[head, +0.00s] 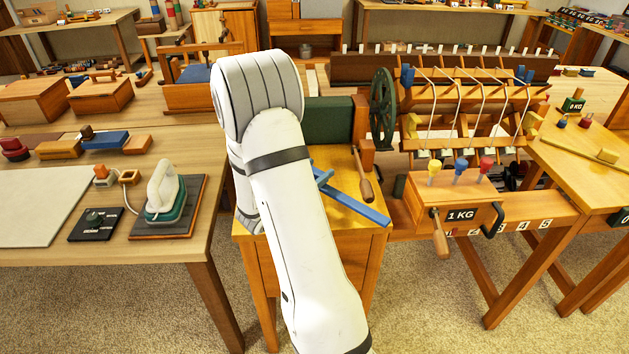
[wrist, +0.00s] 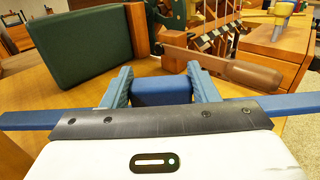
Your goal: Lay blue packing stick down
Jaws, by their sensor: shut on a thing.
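The blue packing stick (head: 358,207) is a long flat blue bar, seen slantwise over the small wooden table (head: 348,240) in the head view; my arm hides its left part. In the wrist view its bar (wrist: 30,119) runs out on both sides behind my gripper (wrist: 160,90). The two blue-grey fingers are shut on a raised blue block of the stick, between them. The stick is low over the tabletop; I cannot tell whether it touches it. In the head view the gripper is mostly hidden behind my arm.
A dark green block (wrist: 82,60) and a wooden crank handle (wrist: 225,68) stand close beyond the gripper. The loom (head: 465,110) with cords and a green wheel (head: 382,108) is to the right. A workbench (head: 110,250) with an iron is to the left.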

